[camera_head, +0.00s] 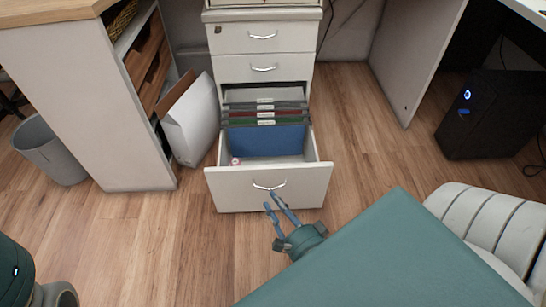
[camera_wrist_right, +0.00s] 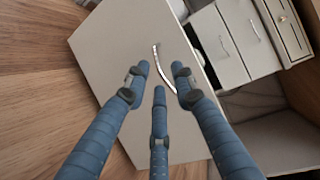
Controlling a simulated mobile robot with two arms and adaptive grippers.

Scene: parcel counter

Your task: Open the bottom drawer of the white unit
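The white unit (camera_head: 262,68) stands at the top middle of the head view. Its bottom drawer (camera_head: 230,189) is pulled out and shows hanging files and a blue folder inside. The drawer's curved metal handle (camera_head: 269,186) is on its front. It also shows in the right wrist view as a handle (camera_wrist_right: 160,66) on the pale drawer front (camera_wrist_right: 112,45). My right gripper (camera_head: 271,200) is just in front of the drawer front, close to the handle. Its blue fingers are spread, with nothing visibly held between them; fingertip contact with the handle cannot be told. My left gripper is out of view.
Two shut drawers are above the open one. A white box file (camera_head: 189,124) and a shelf unit (camera_head: 85,100) stand to the left, with a grey bin (camera_head: 50,150) beyond. A black computer case (camera_head: 490,115) is at the right. Wooden floor is clear around the drawer.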

